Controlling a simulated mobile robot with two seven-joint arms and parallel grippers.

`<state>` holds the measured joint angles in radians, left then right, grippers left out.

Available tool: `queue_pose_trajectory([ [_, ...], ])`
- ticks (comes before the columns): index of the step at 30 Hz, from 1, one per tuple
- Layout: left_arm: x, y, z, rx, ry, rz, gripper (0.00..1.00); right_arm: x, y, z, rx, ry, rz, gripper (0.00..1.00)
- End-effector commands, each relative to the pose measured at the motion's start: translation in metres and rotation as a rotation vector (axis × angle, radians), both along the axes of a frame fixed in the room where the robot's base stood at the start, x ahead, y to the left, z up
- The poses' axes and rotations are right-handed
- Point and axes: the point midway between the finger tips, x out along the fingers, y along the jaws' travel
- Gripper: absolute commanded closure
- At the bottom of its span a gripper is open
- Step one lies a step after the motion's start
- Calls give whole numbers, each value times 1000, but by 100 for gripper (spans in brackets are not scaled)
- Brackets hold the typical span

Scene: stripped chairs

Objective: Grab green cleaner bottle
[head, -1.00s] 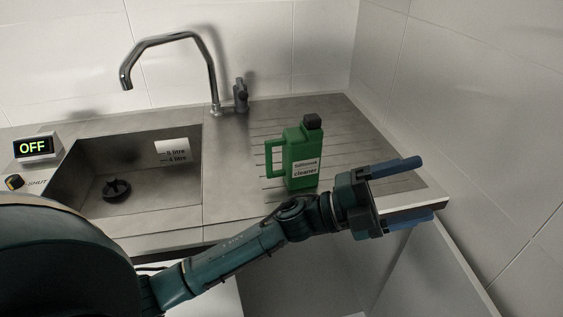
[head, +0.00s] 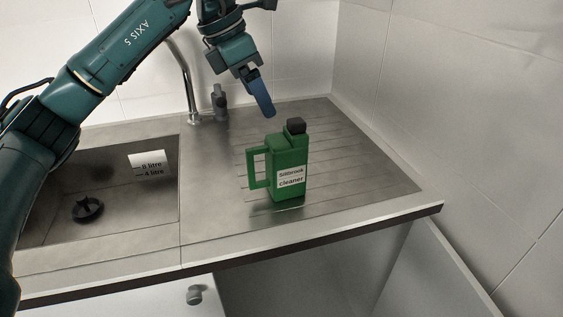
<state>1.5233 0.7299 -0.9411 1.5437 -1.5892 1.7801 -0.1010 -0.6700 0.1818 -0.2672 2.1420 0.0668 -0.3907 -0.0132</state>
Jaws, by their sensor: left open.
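The green cleaner bottle (head: 288,160) stands upright on the ridged drainboard right of the sink. It has a dark cap, a handle loop on its left side and a white label reading "cleaner". My left gripper (head: 262,98) hangs above and behind the bottle, slightly left of its cap, with its blue fingers pointing down. It is open and apart from the bottle. The two fingers overlap in this view, so the gap between them is hard to see. My right gripper is out of view.
The sink basin (head: 110,192) with a dark plug (head: 87,208) lies to the left. The tap (head: 187,85) rises behind, partly hidden by my left arm. A tiled wall (head: 450,110) closes the right side. The drainboard (head: 370,165) right of the bottle is clear.

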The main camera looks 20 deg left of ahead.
Motion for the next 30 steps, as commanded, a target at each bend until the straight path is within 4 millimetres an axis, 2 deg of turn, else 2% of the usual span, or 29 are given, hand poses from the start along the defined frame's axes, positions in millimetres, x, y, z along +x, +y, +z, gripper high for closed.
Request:
queue_pose_trajectory([
  [9,13,-19,-53,-2,3,-5,18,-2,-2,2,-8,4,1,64],
  [17,18,-27,-71,-4,2,-5,18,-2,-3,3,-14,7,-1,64],
  [25,30,-42,-104,-5,3,-3,18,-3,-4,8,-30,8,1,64],
  [30,32,-45,-112,-5,0,-3,18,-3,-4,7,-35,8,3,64],
])
